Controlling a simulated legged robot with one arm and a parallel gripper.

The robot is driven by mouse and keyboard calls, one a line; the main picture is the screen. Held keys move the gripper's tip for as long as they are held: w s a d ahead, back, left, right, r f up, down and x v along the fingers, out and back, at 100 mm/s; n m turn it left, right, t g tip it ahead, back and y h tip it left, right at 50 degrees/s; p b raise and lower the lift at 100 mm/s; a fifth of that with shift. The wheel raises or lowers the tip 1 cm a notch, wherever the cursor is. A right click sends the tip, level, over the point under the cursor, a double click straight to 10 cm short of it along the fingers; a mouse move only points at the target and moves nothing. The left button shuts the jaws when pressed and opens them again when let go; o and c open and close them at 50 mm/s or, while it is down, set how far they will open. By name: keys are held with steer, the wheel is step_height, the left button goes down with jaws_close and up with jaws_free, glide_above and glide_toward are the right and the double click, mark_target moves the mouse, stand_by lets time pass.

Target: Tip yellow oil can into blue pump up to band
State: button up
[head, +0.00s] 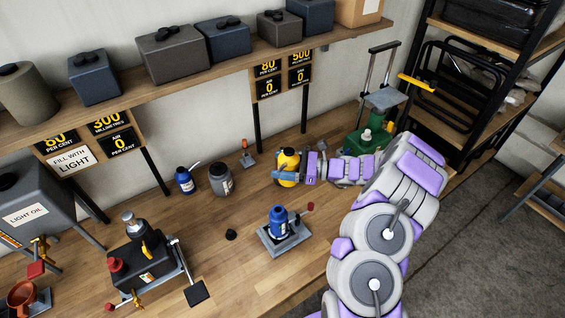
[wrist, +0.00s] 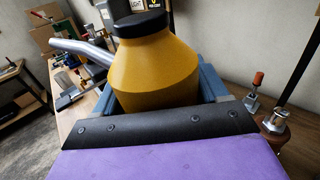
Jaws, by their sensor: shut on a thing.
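The yellow oil can (head: 289,159) has a dark cap and stands roughly upright at the back of the bench. My gripper (head: 286,176) is shut around its body from the right. In the wrist view the can (wrist: 158,68) fills the middle between my blue fingers, with its black cap (wrist: 138,23) on top and a grey spout (wrist: 78,48) pointing left. I cannot tell whether its base touches the bench. The blue pump (head: 279,218) stands on a grey base plate in front of the can, apart from it. Its band cannot be made out.
A blue oil can (head: 184,181) and a grey can (head: 220,181) stand left of the yellow can. A small black cap (head: 231,235) lies left of the pump. A black pump unit (head: 140,262) is front left, a green jack (head: 368,140) back right. The shelf (head: 200,66) overhangs behind.

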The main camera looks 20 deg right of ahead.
mark_target(290, 163)
steer(key=b, duration=0.1)
steer(key=f+n+b, duration=0.1)
steer(key=d+f+b, duration=0.1)
steer(key=shift+w+f+n, duration=0.1)
steer(key=shift+w+n, duration=0.2)
steer(key=shift+w+d, duration=0.1)
steer(key=shift+d, duration=0.1)
steer(key=shift+w+a+n+h+b, duration=0.1)
steer(key=shift+a+n+h+b, duration=0.3)
steer(key=shift+n+b, duration=0.4)
steer(key=shift+w+a+r, duration=0.1)
steer(key=shift+a+r, duration=0.2)
steer(key=shift+a, duration=0.25)
steer(key=shift+d, duration=1.55)
steer(key=shift+a, duration=0.6)
steer(key=shift+a+p, duration=0.35)
steer(key=shift+a, duration=0.05)
steer(key=shift+a+f, duration=0.1)
steer(key=shift+f, duration=0.05)
steer(key=shift+s+f+m+y+p, duration=0.3)
steer(key=shift+s+f+m+p, duration=0.15)
steer(key=shift+m+p, duration=0.5)
steer(key=shift+s+a+f+m, duration=0.1)
steer(key=shift+a+f+m, duration=0.15)
steer(key=shift+f+m, duration=0.1)
steer(key=shift+a+p, duration=0.3)
steer(key=shift+a, duration=0.15)
